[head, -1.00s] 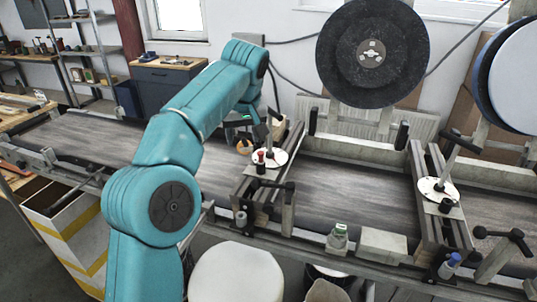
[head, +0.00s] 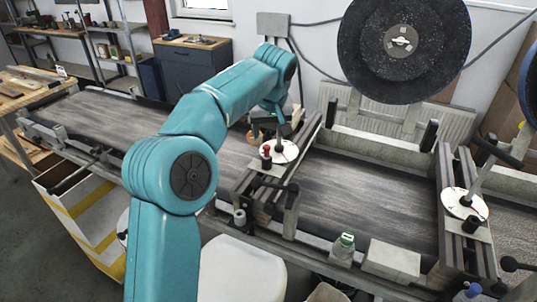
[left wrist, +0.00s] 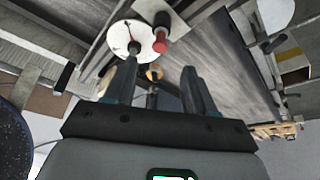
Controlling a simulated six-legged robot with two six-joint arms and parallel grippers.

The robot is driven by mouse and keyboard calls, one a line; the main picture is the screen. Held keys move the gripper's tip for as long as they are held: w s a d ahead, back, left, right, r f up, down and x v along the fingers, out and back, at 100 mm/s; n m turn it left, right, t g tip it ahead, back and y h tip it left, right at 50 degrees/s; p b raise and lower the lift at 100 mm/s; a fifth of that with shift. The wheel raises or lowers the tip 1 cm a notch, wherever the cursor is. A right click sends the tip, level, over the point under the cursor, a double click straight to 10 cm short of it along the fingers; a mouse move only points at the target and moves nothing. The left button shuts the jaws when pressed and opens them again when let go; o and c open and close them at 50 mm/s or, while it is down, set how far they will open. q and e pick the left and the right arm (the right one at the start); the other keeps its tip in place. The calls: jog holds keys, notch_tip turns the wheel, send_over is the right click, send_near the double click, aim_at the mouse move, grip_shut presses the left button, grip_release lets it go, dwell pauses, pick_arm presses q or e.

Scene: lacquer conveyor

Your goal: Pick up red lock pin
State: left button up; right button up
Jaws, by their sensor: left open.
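The red lock pin (head: 266,150) stands on a pale plate beside a white round disc (head: 287,152) on the near side of the conveyor. In the left wrist view the pin (left wrist: 160,44) shows a red end on a dark body, beyond the fingertips, with the white disc (left wrist: 119,36) to its left. My left gripper (head: 266,132) is small and partly hidden behind its own arm in the head view, just behind the pin. In the left wrist view the left gripper (left wrist: 158,76) has its fingers apart with no pin between them. My right gripper is not in view.
A dark post rises from the white disc, close to the left gripper. A large black disc (head: 428,50) stands behind the conveyor (head: 365,195). A second white disc (head: 455,202) sits at the right.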

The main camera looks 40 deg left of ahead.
aim_at(267, 147)
pick_arm(q)
jog(key=p+x, duration=0.1)
jog(key=x, duration=0.9)
jog(key=shift+s+d+r, duration=0.15)
jog(key=shift+r, duration=0.05)
jog(key=shift+c, duration=1.3)
jog(key=shift+s+r, duration=0.1)
jog(key=c, duration=0.5)
grip_shut()
